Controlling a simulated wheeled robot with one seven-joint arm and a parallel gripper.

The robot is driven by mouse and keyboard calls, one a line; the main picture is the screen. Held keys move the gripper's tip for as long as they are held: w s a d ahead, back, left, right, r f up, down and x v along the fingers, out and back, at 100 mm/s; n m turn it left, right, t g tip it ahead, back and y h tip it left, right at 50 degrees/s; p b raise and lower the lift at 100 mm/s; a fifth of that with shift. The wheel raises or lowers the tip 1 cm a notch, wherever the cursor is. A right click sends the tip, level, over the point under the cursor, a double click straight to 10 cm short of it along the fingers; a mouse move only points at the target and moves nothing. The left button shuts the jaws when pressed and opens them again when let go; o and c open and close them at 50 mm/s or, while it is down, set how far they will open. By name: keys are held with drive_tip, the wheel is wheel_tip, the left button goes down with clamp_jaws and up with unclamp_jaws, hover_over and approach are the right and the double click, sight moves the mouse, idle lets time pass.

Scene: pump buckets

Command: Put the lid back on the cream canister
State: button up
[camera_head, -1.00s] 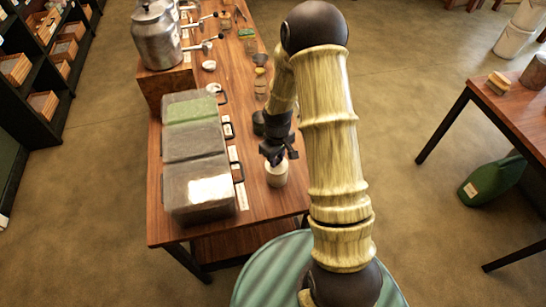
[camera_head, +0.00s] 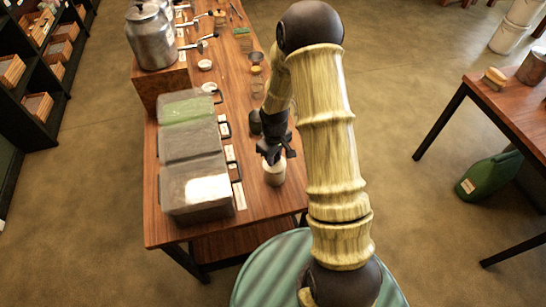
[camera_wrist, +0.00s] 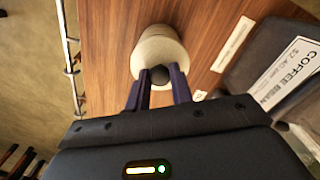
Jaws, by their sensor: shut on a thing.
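The cream canister (camera_head: 274,177) stands upright near the front right edge of the long wooden table. It also shows at the top of the wrist view (camera_wrist: 157,33). My gripper (camera_head: 272,160) is directly above it, pointing down. In the wrist view, my gripper's fingers (camera_wrist: 160,80) are closed on the dark round knob of the cream lid (camera_wrist: 160,57). The lid lines up with the canister top. I cannot tell whether it rests on the rim or is held just above it.
Clear-lidded bins (camera_head: 195,185) stand left of the canister, with labels along their front. A metal urn (camera_head: 152,38) stands on a wooden box farther back. Small jars (camera_head: 257,84) line the table behind my gripper. A second table (camera_head: 510,100) is at the right.

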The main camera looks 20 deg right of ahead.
drive_tip(key=shift+d, duration=0.1)
drive_tip(key=shift+a+f, duration=0.1)
drive_tip(key=shift+a, duration=0.1)
drive_tip(key=shift+c, duration=0.2)
drive_tip(key=o, duration=0.8)
drive_tip(key=shift+s+d, duration=0.1)
drive_tip(key=shift+d, duration=0.25)
drive_tip(key=o, duration=0.5)
drive_tip(key=shift+a, duration=0.2)
drive_tip(key=shift+r+p, duration=2.15)
drive_tip(key=shift+r, duration=0.7)
